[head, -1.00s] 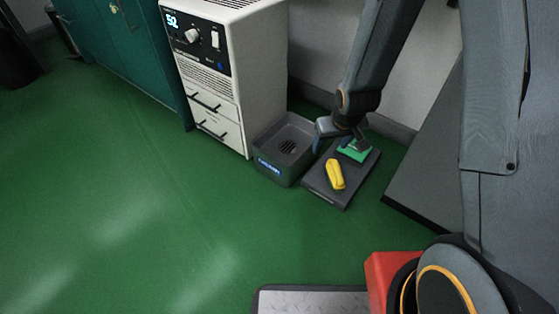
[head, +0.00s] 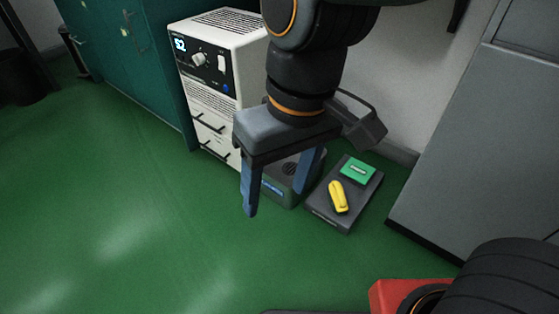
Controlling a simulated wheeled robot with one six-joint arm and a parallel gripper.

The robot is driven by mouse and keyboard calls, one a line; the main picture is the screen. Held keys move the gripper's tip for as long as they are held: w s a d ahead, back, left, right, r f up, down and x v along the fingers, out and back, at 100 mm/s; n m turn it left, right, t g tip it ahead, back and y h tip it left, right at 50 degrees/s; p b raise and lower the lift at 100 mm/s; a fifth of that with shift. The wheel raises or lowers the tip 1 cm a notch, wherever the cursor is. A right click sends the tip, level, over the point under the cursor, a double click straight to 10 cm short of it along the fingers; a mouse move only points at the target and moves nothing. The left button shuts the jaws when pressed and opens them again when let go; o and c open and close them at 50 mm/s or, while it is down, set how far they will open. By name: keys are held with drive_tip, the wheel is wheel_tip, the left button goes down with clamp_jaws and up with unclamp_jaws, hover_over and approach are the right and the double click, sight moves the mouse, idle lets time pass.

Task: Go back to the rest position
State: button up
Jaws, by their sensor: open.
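My gripper (head: 279,197) hangs from my arm near the middle of the head view, with its two blue fingers spread apart and pointing down. It is open and nothing is between the fingers. It hides part of the grey bin (head: 293,190) and the lower right of the white cabinet behind it. My gripper is apart from both.
The white cabinet (head: 222,75) with a dial panel reading 52 and drawers stands behind my gripper. Teal cabinets (head: 135,85) stand at the left. A large grey unit (head: 450,140) is at the right. The green floor (head: 110,200) at left and front is clear.

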drive_tip(key=shift+s+r, duration=0.1)
drive_tip(key=shift+s, duration=0.2)
drive_tip(key=shift+r, duration=0.15)
drive_tip(key=shift+r+p, duration=0.4)
drive_tip(key=shift+p, duration=0.1)
drive_tip(key=shift+d+r+m+p, duration=0.1)
drive_tip(key=shift+r+m+p, duration=0.2)
drive_tip(key=shift+r+p, duration=0.1)
drive_tip(key=d+r+m+p, duration=0.2)
drive_tip(key=d+r+p, duration=0.5)
drive_tip(key=p, duration=0.5)
drive_tip(key=d+r+m+h+p, duration=0.1)
drive_tip(key=d+r+p, duration=0.5)
drive_tip(key=r+p, duration=0.6)
drive_tip(key=d+r+m+p, duration=0.3)
drive_tip(key=d+r+p, duration=0.4)
drive_tip(key=p, duration=0.7)
wheel_tip(320, 180, up, 3)
drive_tip(key=shift+d+f+m+h, duration=0.1)
drive_tip(key=shift+d+m+h, duration=0.2)
drive_tip(key=shift+d, duration=0.05)
